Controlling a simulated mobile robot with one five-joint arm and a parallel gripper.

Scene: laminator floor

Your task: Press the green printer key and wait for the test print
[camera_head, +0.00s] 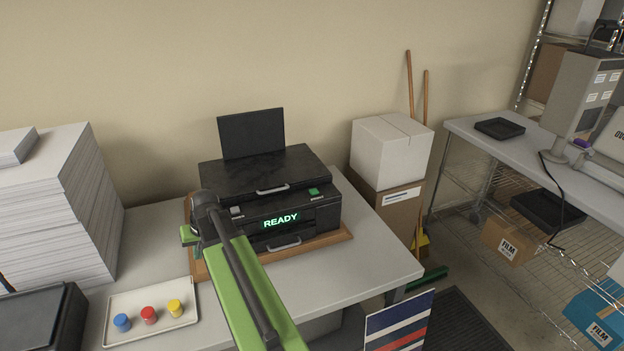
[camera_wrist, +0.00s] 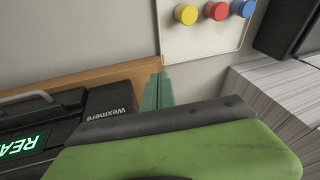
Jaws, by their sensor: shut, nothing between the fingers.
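The black printer (camera_head: 262,172) stands on a wooden board (camera_head: 335,238) on the grey table. The green key (camera_head: 314,191) is on its front top edge, at the right. A pale grey key (camera_head: 237,211) is at the left. The lit display (camera_head: 281,220) reads READY. No printed sheet shows at the printer. My gripper (camera_head: 188,236) is at the printer's front left corner, apart from the green key. In the wrist view its green fingers (camera_wrist: 157,92) are shut and empty, over the board edge; the green key is not in that view.
A white tray (camera_head: 112,340) with blue, red and yellow knobs lies in front, at the left. A tall paper stack (camera_head: 75,205) stands behind it. Stacked boxes (camera_head: 390,155) stand right of the table. The table right of the printer is clear.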

